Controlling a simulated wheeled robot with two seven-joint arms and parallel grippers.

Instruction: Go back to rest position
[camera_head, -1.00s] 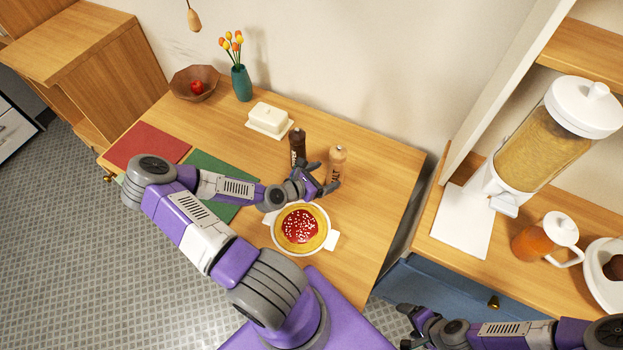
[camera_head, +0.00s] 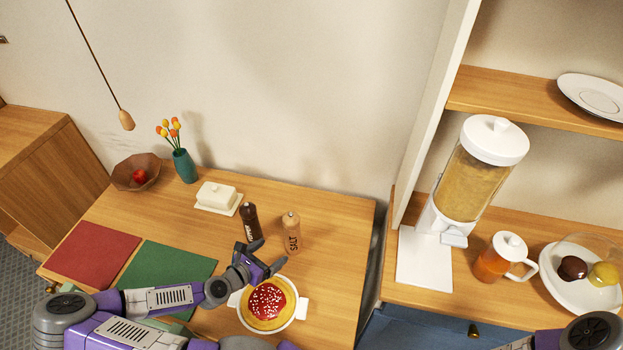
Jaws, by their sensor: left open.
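My left gripper (camera_head: 262,262) is open and empty. It is above the wooden table (camera_head: 330,215), between the pepper and salt mills and the pizza-like dish. The dark pepper mill (camera_head: 250,222) and the light wooden salt mill (camera_head: 291,234) stand upright just behind it. The round dish with red topping (camera_head: 268,303) sits in a white handled pan in front of it. My left arm comes in from the lower left. Part of my right arm shows at the lower right edge; its gripper is out of the picture.
A red mat (camera_head: 92,252) and a green mat (camera_head: 165,272) lie on the left. A bowl (camera_head: 127,170) with a red apple, a vase (camera_head: 185,166) and a butter dish (camera_head: 217,197) stand at the back. On the right counter are a dispenser (camera_head: 470,185), a jug (camera_head: 492,262) and a plate (camera_head: 566,291).

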